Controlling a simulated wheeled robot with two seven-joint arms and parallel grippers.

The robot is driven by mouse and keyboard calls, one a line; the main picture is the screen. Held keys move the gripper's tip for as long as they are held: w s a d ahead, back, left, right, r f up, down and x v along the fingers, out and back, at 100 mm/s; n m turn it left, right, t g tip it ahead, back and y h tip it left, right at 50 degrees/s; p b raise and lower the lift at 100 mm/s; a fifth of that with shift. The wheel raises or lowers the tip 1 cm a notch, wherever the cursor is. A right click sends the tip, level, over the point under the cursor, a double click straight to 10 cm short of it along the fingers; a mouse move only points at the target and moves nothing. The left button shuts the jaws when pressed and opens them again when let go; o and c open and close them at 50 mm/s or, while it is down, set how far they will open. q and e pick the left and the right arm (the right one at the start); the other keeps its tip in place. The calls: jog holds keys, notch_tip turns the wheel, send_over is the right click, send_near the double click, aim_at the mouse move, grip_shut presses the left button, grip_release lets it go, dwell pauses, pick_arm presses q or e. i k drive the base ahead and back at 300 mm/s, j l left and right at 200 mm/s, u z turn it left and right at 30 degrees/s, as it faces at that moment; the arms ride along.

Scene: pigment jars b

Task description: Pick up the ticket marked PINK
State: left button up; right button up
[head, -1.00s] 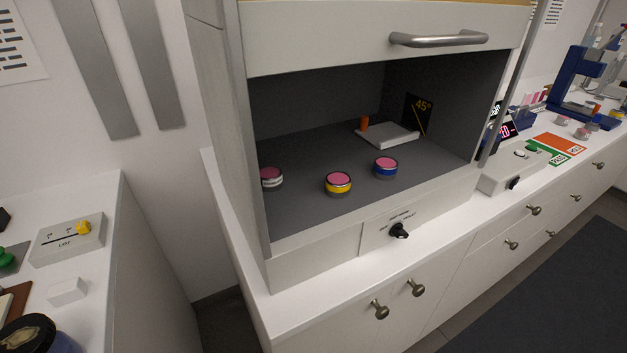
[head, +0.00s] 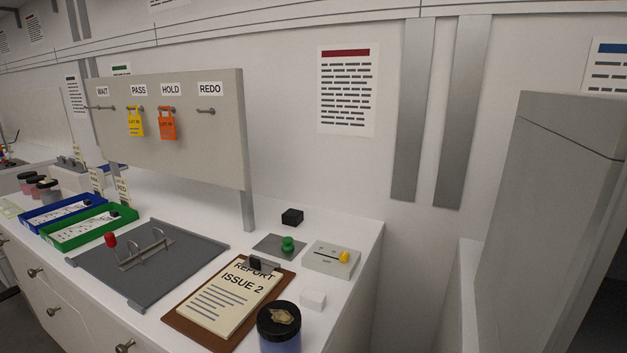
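I cannot make out a ticket marked PINK in the head view. A yellow tag (head: 136,122) hangs on the hook under PASS, and an orange tag (head: 168,124) hangs under HOLD; their small print is hard to read. Two small cream cards with dark lettering, a left one (head: 96,180) and a right one (head: 122,189), stand behind the trays; their words are too small to read surely. Neither of my grippers is in view.
A hook board (head: 215,150) stands on the white bench. A blue tray (head: 50,222) and a green tray (head: 60,246) sit left of a grey ring-binder plate (head: 190,250). A clipboard (head: 182,318), a dark-lidded jar (head: 279,340) and a white block (head: 313,300) are near the front.

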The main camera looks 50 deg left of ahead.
aim_at(93, 174)
jog(key=u, duration=2.9)
jog(key=i+j+u, duration=0.15)
jog(key=j, duration=0.25)
jog(key=i+j+u, duration=0.2)
jog(key=i+j, duration=0.15)
jog(key=i, duration=0.2)
jog(key=i+j+u, duration=0.15)
jog(key=i, duration=0.35)
jog(key=i+j+u, duration=0.2)
jog(key=i, duration=0.4)
jog(key=i+j+u, duration=0.15)
jog(key=i, duration=0.4)
jog(key=i+z, duration=0.3)
jog(key=i+j+z, duration=0.2)
jog(key=i+z, duration=0.15)
jog(key=i+j+z, duration=0.3)
jog(key=i, duration=0.15)
